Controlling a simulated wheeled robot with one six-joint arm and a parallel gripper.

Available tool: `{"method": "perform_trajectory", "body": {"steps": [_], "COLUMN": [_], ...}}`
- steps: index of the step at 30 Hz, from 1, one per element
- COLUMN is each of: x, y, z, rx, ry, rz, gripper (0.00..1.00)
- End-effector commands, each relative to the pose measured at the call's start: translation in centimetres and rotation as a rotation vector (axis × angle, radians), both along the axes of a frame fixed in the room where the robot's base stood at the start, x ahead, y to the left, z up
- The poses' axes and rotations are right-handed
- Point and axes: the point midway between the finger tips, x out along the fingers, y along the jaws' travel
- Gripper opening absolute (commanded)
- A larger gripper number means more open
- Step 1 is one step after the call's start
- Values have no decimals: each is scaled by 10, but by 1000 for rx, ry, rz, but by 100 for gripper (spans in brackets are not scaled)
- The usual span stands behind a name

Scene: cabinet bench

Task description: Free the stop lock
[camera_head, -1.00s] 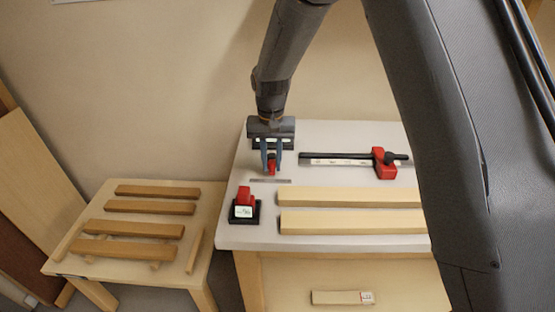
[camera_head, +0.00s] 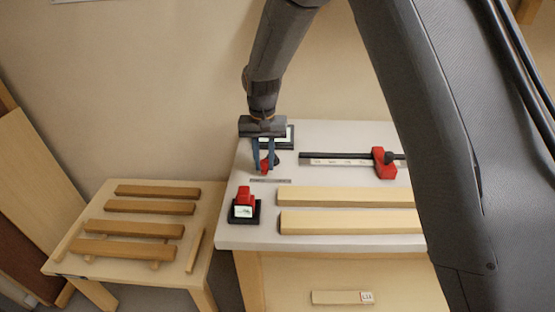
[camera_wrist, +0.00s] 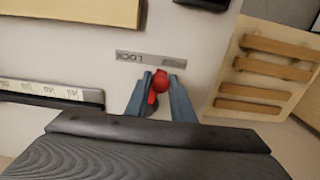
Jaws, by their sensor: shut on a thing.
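The stop lock is a red-knobbed lever (camera_head: 264,167) behind a small grey plate (camera_head: 270,181) on the white bench top. In the wrist view the red lever (camera_wrist: 158,84) stands between my two blue fingers, and the plate (camera_wrist: 150,58) reads LOCK. My gripper (camera_head: 264,163) points down and is shut on the lever; it also shows in the wrist view (camera_wrist: 160,88). A dark round part shows just right of the fingers in the head view. The lever's lower end is partly hidden by my fingers.
A red stop (camera_head: 384,162) with a black knob sits on a scaled rail (camera_head: 335,160) to the right. A red block on a black base (camera_head: 244,206) stands in front. Two pale boards (camera_head: 350,222) lie front right. A low wooden table (camera_head: 200,215) with slats stands left.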

Motion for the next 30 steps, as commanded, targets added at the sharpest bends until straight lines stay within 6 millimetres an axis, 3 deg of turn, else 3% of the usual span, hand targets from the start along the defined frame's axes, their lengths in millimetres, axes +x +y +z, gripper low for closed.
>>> {"method": "perform_trajectory", "body": {"steps": [11,30], "x": [7,10], "y": [17,21], "z": [0,0], "rx": [1,1], "ry": [-1,-1], "rz": [0,1], "gripper": [15,15]}}
